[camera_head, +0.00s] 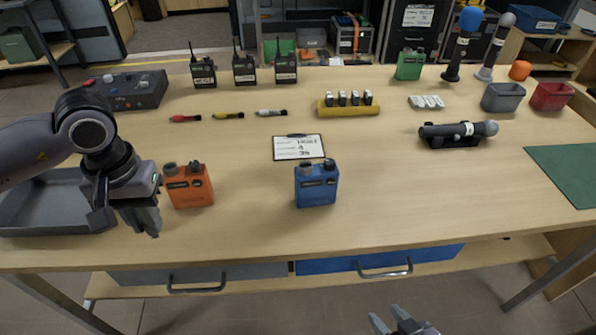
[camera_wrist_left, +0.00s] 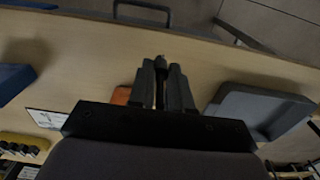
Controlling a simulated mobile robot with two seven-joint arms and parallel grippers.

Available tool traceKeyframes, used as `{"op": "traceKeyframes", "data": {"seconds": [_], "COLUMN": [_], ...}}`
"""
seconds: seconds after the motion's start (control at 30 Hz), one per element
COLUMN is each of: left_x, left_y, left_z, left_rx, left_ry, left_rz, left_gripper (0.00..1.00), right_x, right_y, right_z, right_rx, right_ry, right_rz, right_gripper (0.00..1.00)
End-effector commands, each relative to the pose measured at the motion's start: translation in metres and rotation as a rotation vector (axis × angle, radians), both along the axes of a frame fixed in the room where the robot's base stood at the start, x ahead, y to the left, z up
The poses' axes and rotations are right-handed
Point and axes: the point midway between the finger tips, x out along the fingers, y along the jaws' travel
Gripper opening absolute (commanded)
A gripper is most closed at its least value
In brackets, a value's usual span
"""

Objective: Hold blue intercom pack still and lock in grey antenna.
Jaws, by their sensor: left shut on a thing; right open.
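The blue intercom pack (camera_head: 316,187) stands upright near the middle of the table, with a round socket and a dark knob on top. No antenna stands on it. My left gripper (camera_head: 150,222) points down over the table's left front part, left of the orange pack. It is shut on a thin dark piece (camera_wrist_left: 160,82), seen between the fingers in the left wrist view; this looks like the grey antenna, mostly hidden by the fingers. My right gripper (camera_head: 402,325) is open and empty, low in front of the table's front edge, right of the blue pack.
An orange pack (camera_head: 190,190) stands close beside my left gripper; a grey tray (camera_head: 60,220) lies at left. A clipboard (camera_head: 298,147) lies behind the blue pack. A microphone (camera_head: 455,131) rests at right. The table right of the blue pack is clear.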

Motion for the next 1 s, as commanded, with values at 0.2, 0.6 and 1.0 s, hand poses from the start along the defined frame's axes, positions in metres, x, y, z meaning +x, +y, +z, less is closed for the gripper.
{"op": "traceKeyframes", "data": {"seconds": [0.2, 0.6, 1.0], "left_x": [0.0, 0.0, 0.054], "left_y": [0.0, 0.0, -0.05], "left_z": [0.0, 0.0, 0.02], "left_rx": [0.0, 0.0, -0.022], "left_ry": [0.0, 0.0, -0.01], "left_rz": [0.0, 0.001, 0.391], "left_gripper": [0.0, 0.0, 0.0], "right_x": [0.0, 0.0, 0.0], "right_y": [0.0, 0.0, 0.0], "right_z": [0.0, 0.0, 0.0], "right_rx": [0.0, 0.0, 0.0], "right_ry": [-0.001, 0.0, 0.0], "right_rz": [0.0, 0.001, 0.0], "right_gripper": [0.43, 0.43, 0.43]}}
